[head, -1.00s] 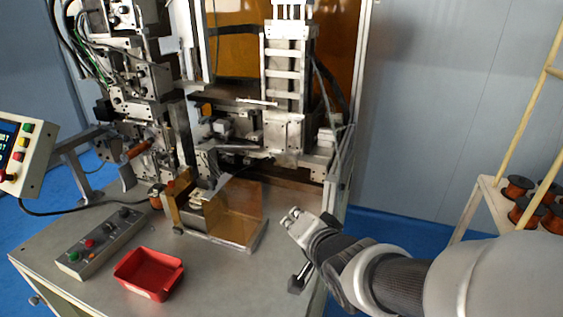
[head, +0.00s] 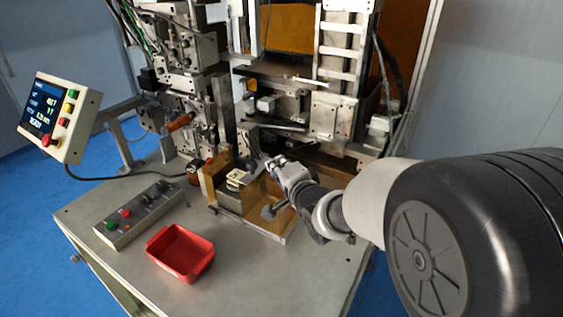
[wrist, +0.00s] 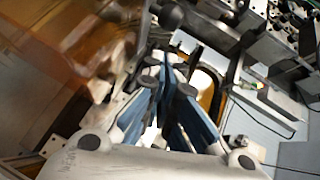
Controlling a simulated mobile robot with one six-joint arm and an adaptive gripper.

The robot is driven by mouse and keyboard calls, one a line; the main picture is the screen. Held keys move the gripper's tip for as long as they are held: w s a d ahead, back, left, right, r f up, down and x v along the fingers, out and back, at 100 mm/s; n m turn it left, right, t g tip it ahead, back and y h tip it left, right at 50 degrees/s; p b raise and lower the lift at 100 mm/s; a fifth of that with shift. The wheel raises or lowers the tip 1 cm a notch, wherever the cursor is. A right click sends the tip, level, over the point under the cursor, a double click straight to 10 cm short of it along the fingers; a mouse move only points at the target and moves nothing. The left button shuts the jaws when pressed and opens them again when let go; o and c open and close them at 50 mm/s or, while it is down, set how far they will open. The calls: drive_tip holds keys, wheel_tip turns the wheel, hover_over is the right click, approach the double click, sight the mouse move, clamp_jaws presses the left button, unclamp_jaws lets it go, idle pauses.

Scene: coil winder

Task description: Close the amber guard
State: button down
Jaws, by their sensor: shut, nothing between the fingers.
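The amber guard (head: 268,188) is a small see-through amber panel piece around a fixture on the machine's bench. Its panels stand upright, with the top and part of the near side open to view; its exact hinge position is hard to tell. My gripper (head: 276,164) is at the guard's back right, by its upper edge, and partly hides it. I cannot tell whether they touch. In the wrist view my gripper (wrist: 169,80) shows its blue-padded fingers drawn together, holding nothing. Blurred amber surfaces fill the left of that view.
A red tray (head: 181,254) and a button box (head: 140,215) lie on the bench (head: 235,285), left of the guard. The winder's metal frame (head: 335,115) rises close behind my gripper. A screen panel (head: 60,117) is at far left. The bench front is clear.

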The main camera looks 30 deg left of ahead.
drive_tip(key=shift+s+a+f, duration=0.1)
drive_tip(key=shift+a+f, duration=0.1)
drive_tip(key=shift+a, duration=0.4)
drive_tip(key=shift+s+a+f, duration=0.1)
drive_tip(key=shift+a+f, duration=0.1)
drive_tip(key=shift+a, duration=0.4)
drive_tip(key=a, duration=0.4)
drive_tip(key=a+b, duration=0.1)
drive_tip(key=a, duration=0.4)
drive_tip(key=w+a+b, duration=0.1)
drive_tip(key=a, duration=0.3)
drive_tip(key=shift+w+a, duration=0.1)
drive_tip(key=shift+a, duration=0.2)
drive_tip(key=shift+r, duration=0.15)
drive_tip(key=shift+d, duration=0.1)
